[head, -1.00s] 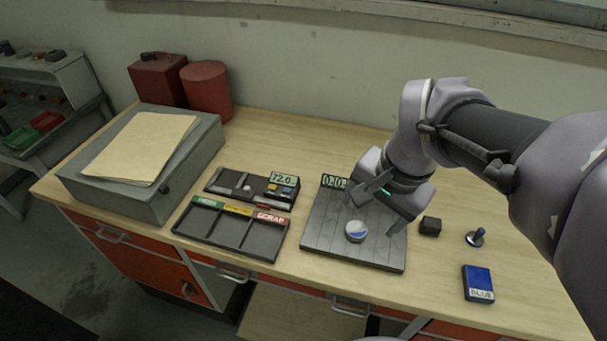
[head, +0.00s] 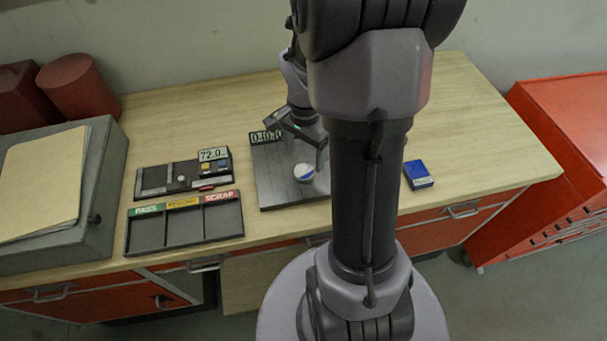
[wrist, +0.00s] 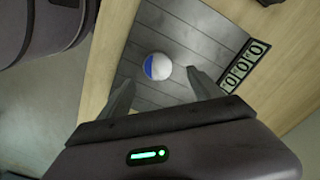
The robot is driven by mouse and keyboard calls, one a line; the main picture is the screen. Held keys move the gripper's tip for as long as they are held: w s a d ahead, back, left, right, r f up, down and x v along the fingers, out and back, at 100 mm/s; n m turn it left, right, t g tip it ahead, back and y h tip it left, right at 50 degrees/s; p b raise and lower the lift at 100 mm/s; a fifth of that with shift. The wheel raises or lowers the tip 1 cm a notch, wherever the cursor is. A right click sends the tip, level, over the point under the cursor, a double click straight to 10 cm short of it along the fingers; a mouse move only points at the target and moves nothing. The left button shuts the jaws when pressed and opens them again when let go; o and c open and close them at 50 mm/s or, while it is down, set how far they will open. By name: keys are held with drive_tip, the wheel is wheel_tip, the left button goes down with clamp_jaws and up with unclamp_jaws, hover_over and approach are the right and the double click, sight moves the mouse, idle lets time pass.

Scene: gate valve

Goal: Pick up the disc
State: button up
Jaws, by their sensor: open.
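The disc (head: 304,172) is round, white with a blue part, and lies on the dark grooved plate (head: 272,190) with the 0.0.0 display. In the wrist view the disc (wrist: 158,66) lies just beyond and between my two fingertips, and nothing touches it. My gripper (wrist: 160,88) is open and empty. In the head view my gripper (head: 300,145) is above the plate, close to the disc, and partly hidden by my own arm.
A three-part tray (head: 186,246) marked PASS, a yellow label and SCRAP stands left of the plate. Behind it is a device (head: 160,180) reading 72.0. A blue box (head: 418,174) lies to the right. A grey case (head: 100,190) and red cans (head: 80,88) stand at left.

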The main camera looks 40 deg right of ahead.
sight(304, 171)
drive_tip(key=f+b, duration=0.1)
drive_tip(key=f, duration=0.1)
drive_tip(key=f+b, duration=0.1)
drive_tip(key=f, duration=0.2)
drive_tip(key=shift+s+a+f, duration=0.15)
drive_tip(key=shift+a, duration=0.05)
clamp_jaws()
